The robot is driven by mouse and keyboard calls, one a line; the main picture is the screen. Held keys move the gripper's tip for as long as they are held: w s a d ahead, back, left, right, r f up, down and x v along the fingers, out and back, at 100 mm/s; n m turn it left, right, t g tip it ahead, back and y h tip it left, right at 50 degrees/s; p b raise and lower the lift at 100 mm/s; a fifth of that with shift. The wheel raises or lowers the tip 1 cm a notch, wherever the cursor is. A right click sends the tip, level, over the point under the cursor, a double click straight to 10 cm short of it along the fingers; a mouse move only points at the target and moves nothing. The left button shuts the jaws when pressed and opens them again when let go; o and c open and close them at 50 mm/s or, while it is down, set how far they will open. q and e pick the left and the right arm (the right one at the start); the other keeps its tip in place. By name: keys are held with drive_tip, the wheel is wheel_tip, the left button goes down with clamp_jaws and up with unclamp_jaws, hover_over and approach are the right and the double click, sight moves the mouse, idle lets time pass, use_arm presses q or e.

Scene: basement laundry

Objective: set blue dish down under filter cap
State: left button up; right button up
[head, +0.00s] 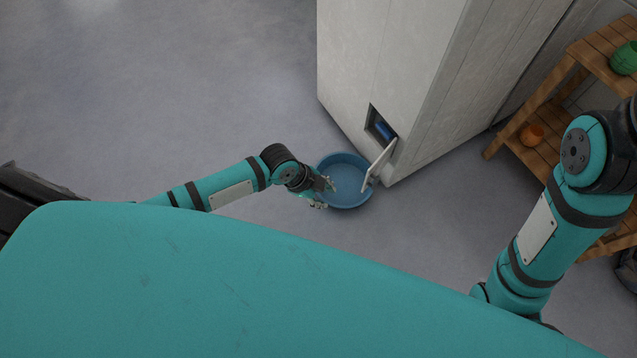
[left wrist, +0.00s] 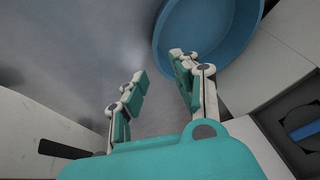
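The blue dish (head: 347,172) is a round, shallow, empty bowl. It appears to rest upright on the floor against the foot of the pale cabinet, below the small open hatch. The blue filter cap (head: 385,130) shows inside that hatch; in the left wrist view it is a blue bar (left wrist: 308,130) in a dark recess. My left gripper (head: 325,194) is at the dish's near-left edge. In the left wrist view its fingers (left wrist: 160,75) are apart with floor between them; the right finger overlaps the dish (left wrist: 215,35). Whether it touches is unclear. My right gripper is out of view.
The hatch door (head: 380,162) hangs open over the dish's right side. The pale cabinet (head: 400,60) stands behind. A wooden shelf (head: 555,95) with a green pot (head: 625,60) and an orange pot (head: 532,134) is at right. The floor (head: 180,90) to the left is clear.

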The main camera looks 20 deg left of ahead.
use_arm(q)
drive_tip(key=shift+p+v, duration=0.55)
drive_tip(key=shift+v, duration=1)
